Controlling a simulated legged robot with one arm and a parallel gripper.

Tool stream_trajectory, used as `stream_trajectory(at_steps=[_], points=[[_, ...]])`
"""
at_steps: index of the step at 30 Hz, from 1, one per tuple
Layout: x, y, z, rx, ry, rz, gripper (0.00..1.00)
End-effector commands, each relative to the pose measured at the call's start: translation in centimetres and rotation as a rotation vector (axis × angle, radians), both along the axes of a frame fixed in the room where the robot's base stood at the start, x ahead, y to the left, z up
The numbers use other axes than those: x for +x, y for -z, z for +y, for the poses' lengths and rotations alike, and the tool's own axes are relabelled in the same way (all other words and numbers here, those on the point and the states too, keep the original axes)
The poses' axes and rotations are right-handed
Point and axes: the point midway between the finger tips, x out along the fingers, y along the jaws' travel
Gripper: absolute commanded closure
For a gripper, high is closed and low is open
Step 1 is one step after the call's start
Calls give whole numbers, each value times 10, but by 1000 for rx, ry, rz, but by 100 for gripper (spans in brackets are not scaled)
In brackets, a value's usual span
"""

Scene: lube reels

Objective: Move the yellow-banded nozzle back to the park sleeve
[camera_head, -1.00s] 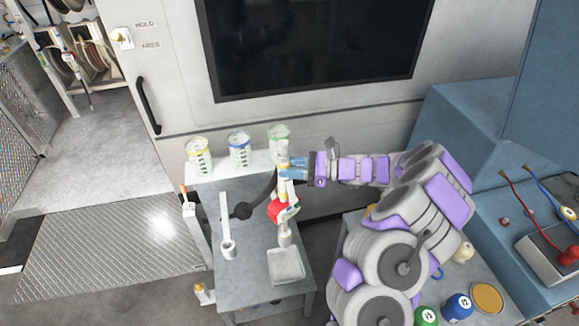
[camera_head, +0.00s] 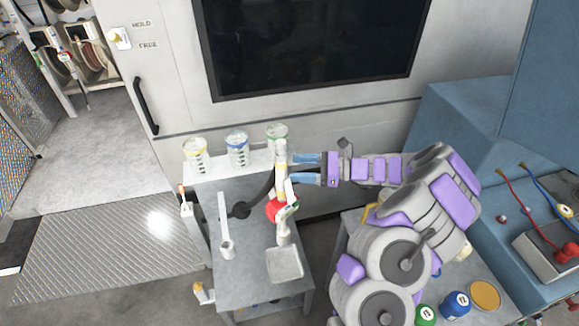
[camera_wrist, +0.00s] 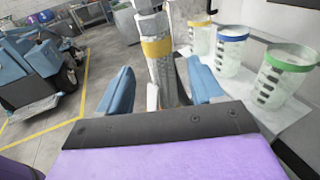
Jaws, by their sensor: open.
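The yellow-banded nozzle (camera_head: 281,160) stands roughly upright over the small grey table, with a red part (camera_head: 274,210) at its middle. Its lower end meets a pale cylindrical piece (camera_head: 284,238) behind a square tray; I cannot tell surely if this is the park sleeve or how deep the nozzle sits. My gripper (camera_head: 292,169) is open, its blue fingers just right of the nozzle in the head view. In the wrist view, the yellow band (camera_wrist: 157,48) shows beyond and between the spread fingers (camera_wrist: 160,88). I see no clear grip on it.
Cups with yellow (camera_head: 195,155), blue (camera_head: 237,148) and green (camera_head: 277,134) rims stand on a white shelf behind the table (camera_head: 255,290). A pale upright piece (camera_head: 226,235) stands left of the nozzle, and a square tray (camera_head: 285,264) lies in front. A black hose bends leftward from the nozzle.

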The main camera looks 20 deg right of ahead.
Motion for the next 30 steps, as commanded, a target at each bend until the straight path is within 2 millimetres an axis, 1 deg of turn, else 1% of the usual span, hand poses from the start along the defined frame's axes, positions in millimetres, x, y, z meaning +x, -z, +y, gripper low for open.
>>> stream_trajectory(at_steps=[1,9,15,18,21,30], points=[[-4,-1,-12,-1,4,1,34],[-24,-4,-69,-3,4,1,34],[-38,-6,-103,-2,2,2,34],[-42,-7,-114,0,1,3,34],[-45,-7,-120,0,0,4,34],[-46,-8,-123,1,-3,3,34]])
